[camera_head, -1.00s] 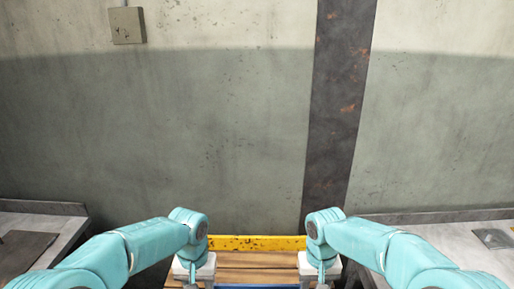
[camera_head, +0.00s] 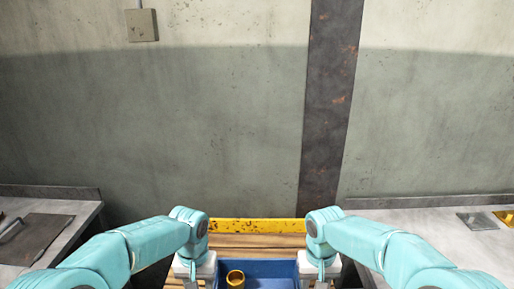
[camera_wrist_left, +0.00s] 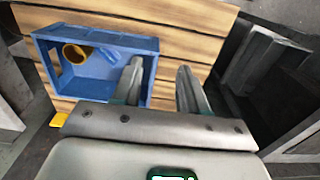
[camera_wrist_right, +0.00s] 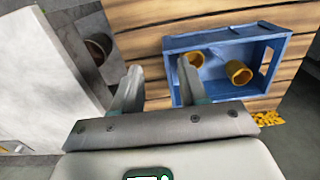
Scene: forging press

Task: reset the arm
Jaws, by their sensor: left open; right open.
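My left arm (camera_head: 130,246) and right arm (camera_head: 385,246) reach forward, bent, on either side of the middle in the head view. My left gripper (camera_wrist_left: 160,78) is open and empty in the left wrist view, with one finger overlapping the blue bin's edge in the picture. My right gripper (camera_wrist_right: 158,78) is open and empty in the right wrist view, with one finger overlapping the bin's near corner in the picture. In the head view both wrists point down and the fingertips are not clearly seen.
A blue bin (camera_wrist_right: 225,93) with yellow ring-shaped parts (camera_wrist_right: 238,72) sits on a wooden-plank surface (camera_head: 255,240) with a yellow edge (camera_head: 257,225). Grey tables stand left (camera_head: 75,210) and right (camera_head: 400,215). A wall with a dark rusty post (camera_head: 330,110) stands behind.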

